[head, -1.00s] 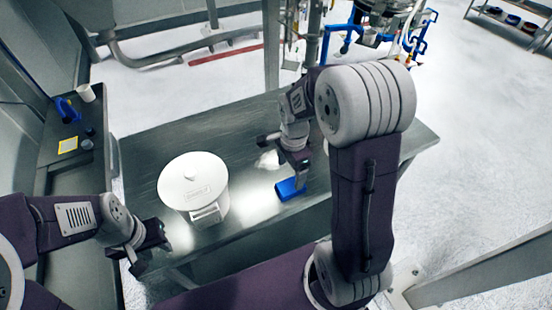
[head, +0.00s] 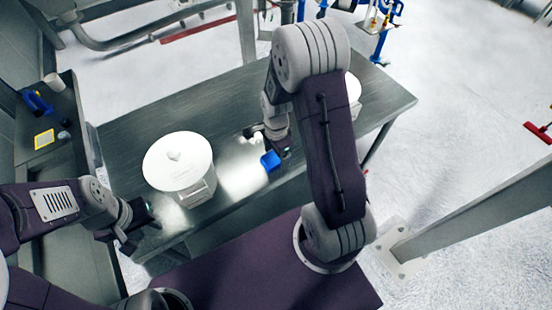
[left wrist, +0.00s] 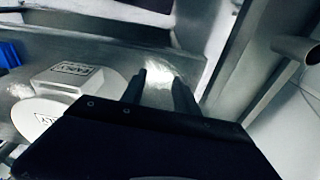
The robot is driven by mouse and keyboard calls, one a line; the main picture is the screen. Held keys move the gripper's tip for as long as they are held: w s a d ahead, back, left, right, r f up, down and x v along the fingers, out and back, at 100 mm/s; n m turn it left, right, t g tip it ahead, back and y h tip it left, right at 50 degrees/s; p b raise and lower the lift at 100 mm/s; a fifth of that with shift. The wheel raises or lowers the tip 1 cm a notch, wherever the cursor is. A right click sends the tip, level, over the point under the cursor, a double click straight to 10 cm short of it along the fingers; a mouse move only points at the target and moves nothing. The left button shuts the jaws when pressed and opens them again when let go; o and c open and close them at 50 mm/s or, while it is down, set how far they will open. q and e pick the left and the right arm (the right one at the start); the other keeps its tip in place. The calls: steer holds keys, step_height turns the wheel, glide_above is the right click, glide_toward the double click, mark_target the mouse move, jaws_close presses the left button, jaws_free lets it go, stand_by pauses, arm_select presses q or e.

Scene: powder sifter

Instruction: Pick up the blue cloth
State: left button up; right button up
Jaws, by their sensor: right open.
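The blue cloth (head: 270,161) is a small blue block-like shape on the metal table (head: 215,95), right of the white lidded pot (head: 178,168). My right gripper (head: 271,145) is open, pointing down close beside the cloth's far side. Whether it touches the cloth is unclear, and my arm hides part of the area. My left gripper (head: 136,226) is open and empty, left of the pot near the table's front edge. In the left wrist view its two fingers (left wrist: 160,92) stand apart, and a blue patch (left wrist: 9,56) shows at the left edge.
A second white container (head: 353,90) is partly hidden behind my right arm. A side bench at left holds a blue tool (head: 38,101), a white cup (head: 54,81) and a yellow-edged card (head: 44,139). The table's far left part is clear.

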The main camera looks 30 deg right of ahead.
steer(key=shift+w+f, duration=0.25)
steer(key=shift+f, duration=0.15)
steer(key=shift+s, duration=0.15)
steer(key=c, duration=1.4)
steer(key=shift+r, duration=0.1)
steer(key=shift+c, duration=0.2)
